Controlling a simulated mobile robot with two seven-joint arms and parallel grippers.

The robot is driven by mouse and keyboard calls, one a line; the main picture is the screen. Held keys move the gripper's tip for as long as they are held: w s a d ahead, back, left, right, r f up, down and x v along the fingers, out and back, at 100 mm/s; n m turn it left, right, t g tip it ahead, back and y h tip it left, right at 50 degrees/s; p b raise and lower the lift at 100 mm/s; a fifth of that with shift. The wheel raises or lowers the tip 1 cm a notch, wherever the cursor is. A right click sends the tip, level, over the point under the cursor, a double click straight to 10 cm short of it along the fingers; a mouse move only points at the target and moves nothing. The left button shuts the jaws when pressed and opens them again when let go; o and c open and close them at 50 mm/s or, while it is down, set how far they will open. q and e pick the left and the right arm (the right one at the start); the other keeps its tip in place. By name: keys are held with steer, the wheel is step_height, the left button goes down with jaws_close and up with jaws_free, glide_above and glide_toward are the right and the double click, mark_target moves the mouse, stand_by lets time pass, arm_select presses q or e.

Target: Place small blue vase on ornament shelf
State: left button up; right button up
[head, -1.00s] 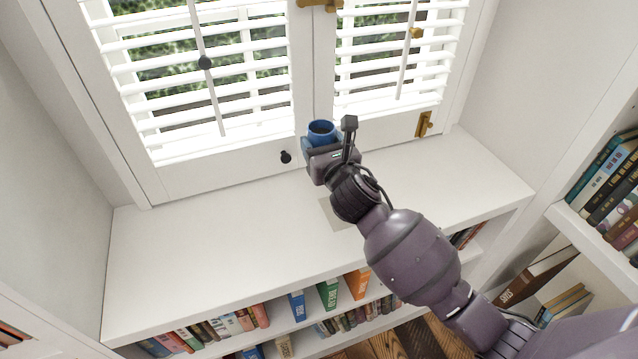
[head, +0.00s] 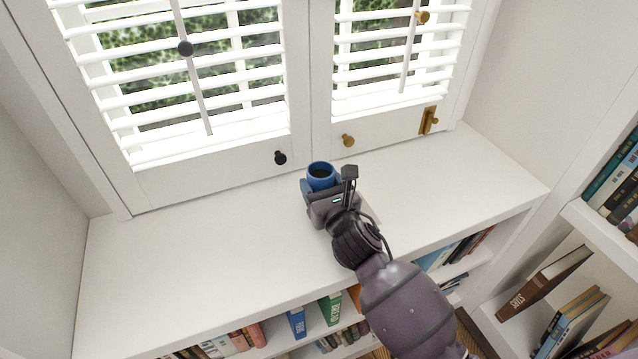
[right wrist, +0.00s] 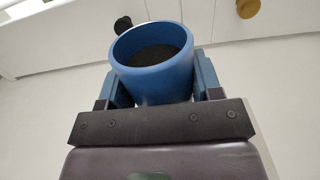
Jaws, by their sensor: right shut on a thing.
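The small blue vase (head: 321,172) is a round blue cup shape with a dark inside. My right gripper (head: 320,186) is shut on it, and the vase stands about upright, mouth up. In the right wrist view the vase (right wrist: 160,85) sits between the two fingers of the gripper (right wrist: 155,95). The white shelf top (head: 200,245) under the window lies below and around them. I cannot tell whether the vase touches it. My left gripper does not show.
White shutters (head: 190,85) with a black knob (head: 280,158) and a brass knob (head: 348,140) stand behind the shelf top. Books (head: 330,308) fill the shelves below. A bookcase (head: 600,220) stands at the right. The shelf top's left part is bare.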

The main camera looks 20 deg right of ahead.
steer(key=o, duration=1)
